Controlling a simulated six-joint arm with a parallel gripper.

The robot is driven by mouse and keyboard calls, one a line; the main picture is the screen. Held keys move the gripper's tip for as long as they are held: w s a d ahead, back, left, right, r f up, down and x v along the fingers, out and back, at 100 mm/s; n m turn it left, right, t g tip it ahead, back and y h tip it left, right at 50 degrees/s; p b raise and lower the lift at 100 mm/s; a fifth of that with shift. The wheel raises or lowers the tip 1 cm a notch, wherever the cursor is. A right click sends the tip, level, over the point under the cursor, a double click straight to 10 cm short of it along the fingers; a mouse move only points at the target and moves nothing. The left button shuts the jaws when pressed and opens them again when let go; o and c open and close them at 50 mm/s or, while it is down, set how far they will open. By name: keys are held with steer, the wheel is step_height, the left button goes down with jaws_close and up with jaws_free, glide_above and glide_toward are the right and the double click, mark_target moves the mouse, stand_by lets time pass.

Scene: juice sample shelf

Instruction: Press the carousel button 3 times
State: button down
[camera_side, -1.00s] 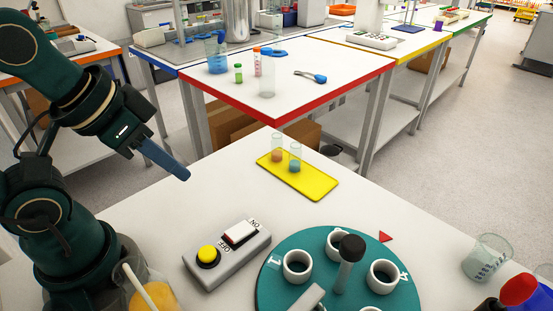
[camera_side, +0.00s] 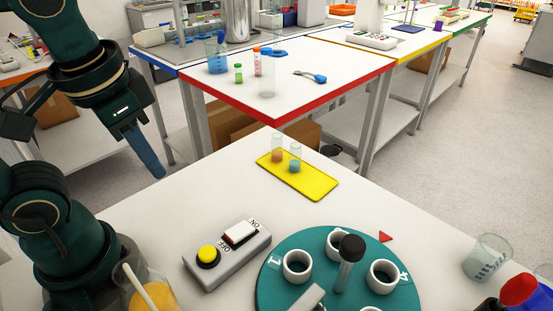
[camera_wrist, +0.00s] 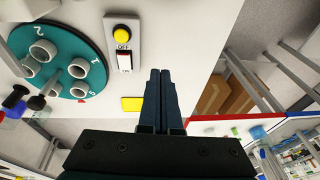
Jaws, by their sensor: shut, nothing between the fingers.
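The control box (camera_side: 228,256) is grey and sits on the white table left of the carousel. It carries a round yellow button (camera_side: 208,255) and a white rocker switch (camera_side: 240,233) marked ON and OFF. The teal carousel (camera_side: 270,287) has several white cup holders and numbers on its rim. My gripper (camera_side: 159,174) is shut and empty, pointing down, above and behind the box to the left, clear of it. In the wrist view, my gripper (camera_wrist: 161,72) points toward the table, and the yellow button (camera_wrist: 122,35) and carousel (camera_wrist: 95,47) show to its upper left.
A yellow tray (camera_side: 318,187) with two small vials stands behind the box. A glass with orange juice (camera_side: 160,296) stands at the front left. A glass beaker (camera_side: 487,257) and a red-capped bottle (camera_side: 518,289) stand at the right. A red triangle (camera_side: 386,237) lies behind the carousel.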

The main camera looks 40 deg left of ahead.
steer(key=m+g+y, duration=0.1)
steer(key=g, duration=0.1)
steer(key=m+g+y, duration=0.2)
steer(key=m+y, duration=0.4)
steer(key=y, duration=0.1)
glide_above(213, 254)
step_height(213, 254, down, 3)
steer(key=shift+d+r, duration=0.1)
steer(key=shift+r, duration=0.1)
steer(key=shift+g, duration=0.3)
steer(key=shift+f, duration=4.4)
steer(key=shift+f, duration=0.15)
steer(key=shift+f, duration=0.25)
